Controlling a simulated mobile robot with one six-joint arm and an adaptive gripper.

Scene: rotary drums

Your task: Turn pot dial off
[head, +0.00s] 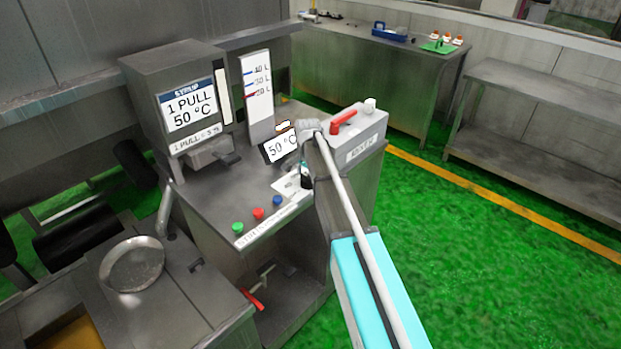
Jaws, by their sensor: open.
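My gripper (305,182) is small and dark in the head view. It points down at the right part of the steel counter (215,205), just beside a white plate (287,186) with dark markings. The jaws are open by what little shows, and I see nothing held between them. I cannot make out the pot dial clearly; the gripper and arm cover part of that area. Green (238,228), red (258,213) and blue (277,201) buttons line the counter's front edge, left of the gripper.
A syrup dispenser (185,100) and level gauge (257,92) stand behind. A round metal pan (132,264) is at lower left. Green floor at right is clear.

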